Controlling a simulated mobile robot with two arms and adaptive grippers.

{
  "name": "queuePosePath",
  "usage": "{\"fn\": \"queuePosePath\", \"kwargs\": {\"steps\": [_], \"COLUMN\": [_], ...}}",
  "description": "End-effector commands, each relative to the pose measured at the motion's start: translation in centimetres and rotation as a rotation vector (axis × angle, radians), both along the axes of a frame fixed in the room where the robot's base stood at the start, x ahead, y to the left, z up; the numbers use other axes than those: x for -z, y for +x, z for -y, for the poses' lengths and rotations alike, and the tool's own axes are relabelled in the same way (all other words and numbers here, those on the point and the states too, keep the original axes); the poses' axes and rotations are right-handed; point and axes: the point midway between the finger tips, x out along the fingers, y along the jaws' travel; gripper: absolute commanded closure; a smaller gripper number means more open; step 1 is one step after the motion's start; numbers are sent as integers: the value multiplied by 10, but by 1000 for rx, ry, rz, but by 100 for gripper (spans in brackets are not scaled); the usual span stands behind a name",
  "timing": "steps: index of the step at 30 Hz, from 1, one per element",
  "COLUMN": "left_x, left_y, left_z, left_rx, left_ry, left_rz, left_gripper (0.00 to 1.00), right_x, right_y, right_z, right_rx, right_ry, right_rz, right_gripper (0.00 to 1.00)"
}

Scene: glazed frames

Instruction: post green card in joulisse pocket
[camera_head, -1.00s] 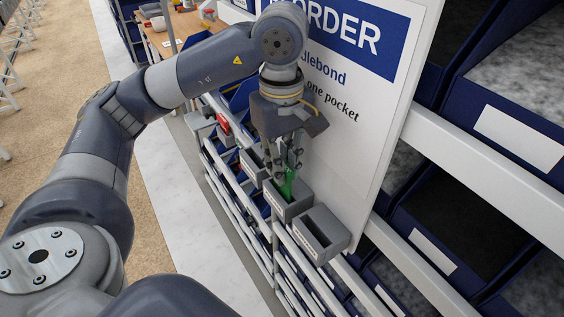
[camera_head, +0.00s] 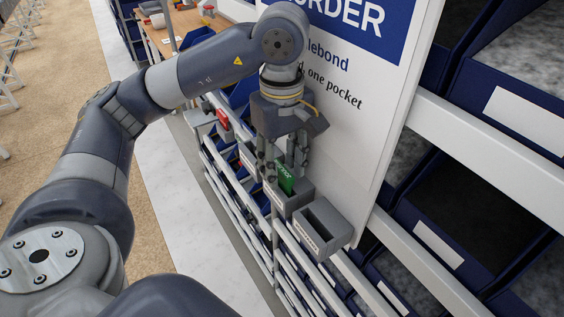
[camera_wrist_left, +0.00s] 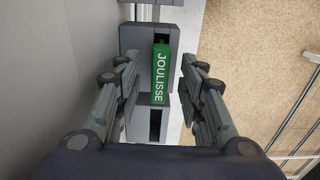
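The green card (camera_head: 286,179) stands in the slot of a grey pocket (camera_head: 293,203), with its upper part sticking out. In the left wrist view the card (camera_wrist_left: 161,75) shows the word JOULISSE, and the pocket's grey block (camera_wrist_left: 137,40) is around it. My left gripper (camera_head: 283,170) is above the pocket with its fingers on either side of the card. In the wrist view its fingers (camera_wrist_left: 160,88) are open, with gaps to the card. The pocket's label is too small to read. My right gripper is out of view.
Another grey pocket (camera_head: 322,228) with an empty-looking slot is nearer to me. A white order sign (camera_head: 365,120) rises close behind the pockets. Shelves of blue bins (camera_head: 445,215) fill the right. A pale floor strip (camera_head: 190,215) lies clear at left.

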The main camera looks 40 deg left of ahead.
Motion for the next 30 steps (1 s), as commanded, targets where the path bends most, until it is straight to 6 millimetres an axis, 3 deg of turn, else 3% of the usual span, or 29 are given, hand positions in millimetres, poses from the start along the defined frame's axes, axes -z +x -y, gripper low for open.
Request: {"fn": "queuePosePath", "kwargs": {"steps": [11,30], "left_x": [-6,-87], "left_y": [1,1], "left_z": [0,0], "left_rx": [0,-1], "left_ry": [1,0], "left_rz": [3,4], "left_gripper": [63,63], "right_x": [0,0], "right_y": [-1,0], "right_z": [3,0], "right_rx": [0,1], "right_ry": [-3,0], "right_rz": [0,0], "right_gripper": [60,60]}}
